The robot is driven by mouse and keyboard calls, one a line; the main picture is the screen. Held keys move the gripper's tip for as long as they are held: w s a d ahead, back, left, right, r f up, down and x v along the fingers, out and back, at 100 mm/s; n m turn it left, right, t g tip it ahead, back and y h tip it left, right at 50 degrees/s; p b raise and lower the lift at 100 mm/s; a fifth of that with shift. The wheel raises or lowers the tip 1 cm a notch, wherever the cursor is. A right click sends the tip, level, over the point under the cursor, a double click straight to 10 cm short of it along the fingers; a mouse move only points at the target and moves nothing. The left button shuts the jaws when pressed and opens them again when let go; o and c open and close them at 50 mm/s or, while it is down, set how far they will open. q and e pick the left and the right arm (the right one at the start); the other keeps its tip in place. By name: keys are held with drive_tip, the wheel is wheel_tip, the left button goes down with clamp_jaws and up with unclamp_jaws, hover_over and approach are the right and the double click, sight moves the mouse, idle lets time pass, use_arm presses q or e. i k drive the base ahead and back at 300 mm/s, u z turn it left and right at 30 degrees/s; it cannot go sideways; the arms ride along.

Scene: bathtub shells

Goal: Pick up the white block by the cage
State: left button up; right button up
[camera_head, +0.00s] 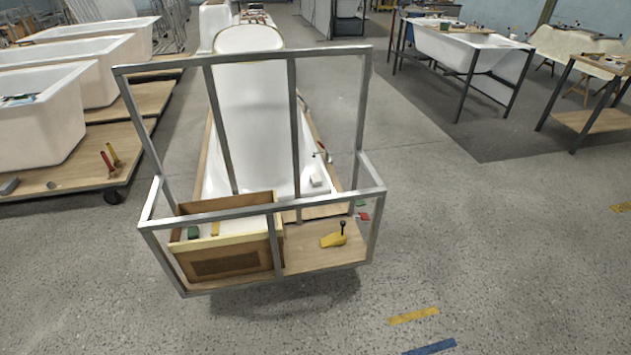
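A metal frame like a cage (368,110) stands upright in the middle of the view around the front end of a wooden stand. Behind its bars, a small white block (317,180) lies at the right side of the white tub shell (252,120), near its front end. The block is small in the picture, and I cannot tell exactly which surface it rests on. Neither of my grippers is in view.
Inside the frame are a wooden box (232,266) with a green block (193,232) and a yellow tool (333,240). Tubs (40,128) on wheeled platforms stand left; a tub table (468,58) and small table (590,68) stand right. The floor in front is open.

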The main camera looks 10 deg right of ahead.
sight(316, 179)
drive_tip(key=z, duration=0.3)
drive_tip(key=k, duration=0.4)
drive_tip(key=z, duration=1.05)
drive_tip(key=k, duration=1)
drive_tip(key=z, duration=0.5)
drive_tip(key=i, duration=1.65)
drive_tip(key=u, duration=0.4)
drive_tip(key=i, duration=3.15)
drive_tip(key=u, duration=0.45)
drive_tip(key=i, duration=2.65)
drive_tip(key=u, duration=0.85)
drive_tip(key=i, duration=1.5)
drive_tip(key=u, duration=2.3)
drive_tip(key=i, duration=1.3)
drive_tip(key=u, duration=0.8)
